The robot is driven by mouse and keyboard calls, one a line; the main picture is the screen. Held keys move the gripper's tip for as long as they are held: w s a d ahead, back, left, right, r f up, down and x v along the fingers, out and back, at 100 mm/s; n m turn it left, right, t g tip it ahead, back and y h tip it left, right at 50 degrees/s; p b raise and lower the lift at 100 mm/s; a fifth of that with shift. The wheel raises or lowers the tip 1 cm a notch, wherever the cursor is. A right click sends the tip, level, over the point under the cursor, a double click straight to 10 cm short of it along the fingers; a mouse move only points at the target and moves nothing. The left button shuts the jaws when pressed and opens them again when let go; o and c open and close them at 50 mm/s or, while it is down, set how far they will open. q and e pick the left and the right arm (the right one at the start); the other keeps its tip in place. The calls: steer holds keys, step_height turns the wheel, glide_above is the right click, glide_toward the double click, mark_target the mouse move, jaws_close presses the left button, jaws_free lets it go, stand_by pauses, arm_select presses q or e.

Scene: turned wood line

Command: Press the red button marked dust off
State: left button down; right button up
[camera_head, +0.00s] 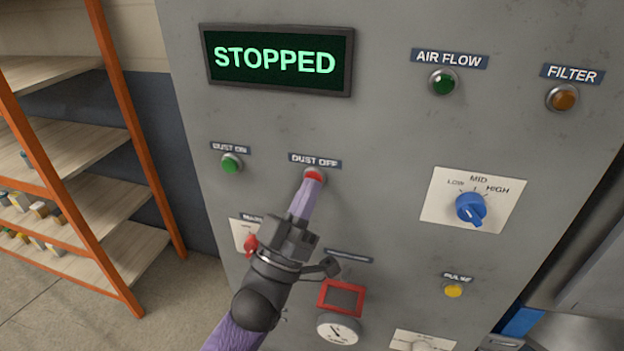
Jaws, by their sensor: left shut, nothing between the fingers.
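The red button (313,176) sits under the "DUST OFF" label (315,161) on the grey cabinet front. My left gripper (311,187) is shut and empty, its fingertips at the lower edge of the red button in the picture. They cover part of the button, and I cannot tell how far it is pushed in. The display (277,61) above reads "STOPPED" in green letters. My right gripper is not in view.
A green button (231,163) marked "DUST ON" is left of the red one. A red switch (251,245) is partly behind my gripper. A blue knob (471,207), a yellow button (453,290) and a gauge (338,330) share the panel. Orange-framed shelves (75,170) stand left.

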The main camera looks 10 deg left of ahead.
arm_select(q)
steer(key=shift+s, duration=0.15)
steer(key=shift+s+p, duration=0.45)
steer(key=shift+s, duration=0.2)
steer(key=s+p, duration=0.2)
steer(key=s, duration=0.3)
steer(key=shift+a, duration=0.1)
stand_by(0.5)
